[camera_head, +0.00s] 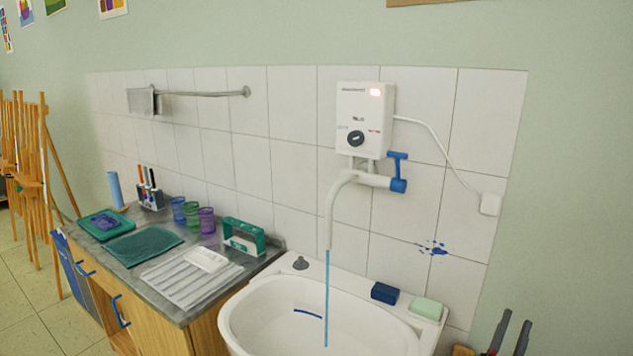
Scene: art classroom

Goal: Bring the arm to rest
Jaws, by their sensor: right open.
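My right gripper (510,332) shows at the lower right edge of the head view. Its two dark fingers point up and stand apart, with nothing between them. It is to the right of the white sink (259,302) and apart from it, in front of the pale green wall. The rest of my right arm is mostly cut off by the bottom of the picture. My left gripper is not in view.
A white water heater (363,112) with a blue handle (398,172) hangs above the sink. A thin blue stream (327,290) falls from its spout. Blue and green blocks lie on the sink's rim. The counter (175,308) at left holds trays, cups and brushes.

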